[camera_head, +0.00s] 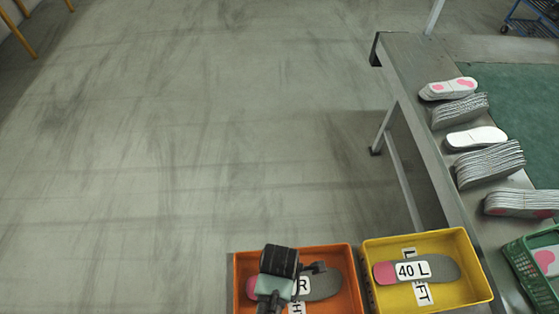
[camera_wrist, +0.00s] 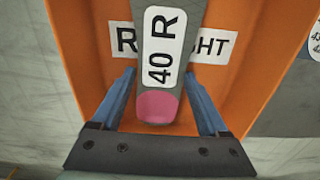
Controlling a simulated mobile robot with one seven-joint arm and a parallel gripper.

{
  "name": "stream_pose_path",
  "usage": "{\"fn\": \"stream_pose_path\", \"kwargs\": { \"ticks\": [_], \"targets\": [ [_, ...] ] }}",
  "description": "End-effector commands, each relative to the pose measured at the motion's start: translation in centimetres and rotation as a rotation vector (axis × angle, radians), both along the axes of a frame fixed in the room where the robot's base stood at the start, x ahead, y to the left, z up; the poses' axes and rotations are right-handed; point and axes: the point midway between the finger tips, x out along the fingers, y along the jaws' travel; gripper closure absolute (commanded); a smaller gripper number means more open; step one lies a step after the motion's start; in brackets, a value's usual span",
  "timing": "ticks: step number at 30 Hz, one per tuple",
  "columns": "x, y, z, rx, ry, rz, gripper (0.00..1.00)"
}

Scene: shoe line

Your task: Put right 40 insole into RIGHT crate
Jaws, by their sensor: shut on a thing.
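The right 40 insole, grey with a pink heel and a white "40 R" label, shows in the wrist view (camera_wrist: 158,84) and partly in the head view (camera_head: 325,284). My gripper (camera_wrist: 159,74) is shut on it, with one blue finger at each long edge near the heel. The insole is over or inside the orange RIGHT crate (camera_head: 355,258), whose "RIGHT" label lies partly hidden beneath it. I cannot tell whether the insole touches the crate floor. In the head view my wrist covers the middle of the insole and part of the crate.
A yellow LEFT crate (camera_head: 376,246) holding a "40 L" insole (camera_head: 440,267) stands just right of the orange crate. Further right, a metal table (camera_head: 412,75) bears several insole stacks (camera_head: 490,164) and a green basket (camera_head: 519,249). Open floor lies to the left.

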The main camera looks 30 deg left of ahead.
Motion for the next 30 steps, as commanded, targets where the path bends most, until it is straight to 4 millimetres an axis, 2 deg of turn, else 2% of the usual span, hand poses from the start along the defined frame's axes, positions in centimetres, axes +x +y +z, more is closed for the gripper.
{"fn": "stream_pose_path", "kwargs": {
  "ticks": [6, 7, 10, 11, 17, 21, 26, 30],
  "targets": [
    [0.0, 0.0, -0.3, 0.0, 0.0, 0.0, 0.76],
    [0.0, 0.0, -0.3, 0.0, 0.0, 0.0, 0.21],
    [0.0, 0.0, -0.2, 0.0, 0.0, 0.0, 0.03],
    [0.0, 0.0, -0.2, 0.0, 0.0, 0.0, 0.0],
    [0.0, 0.0, -0.2, 0.0, 0.0, 0.0, 0.0],
    [0.0, 0.0, 0.6, 0.001, -0.001, 0.0, 0.0],
    [0.1, 0.0, 3.3, 0.001, -0.003, 0.0, 0.0],
    [0.1, 0.0, 6.5, 0.001, -0.004, 0.0, 0.0]
  ]
}}
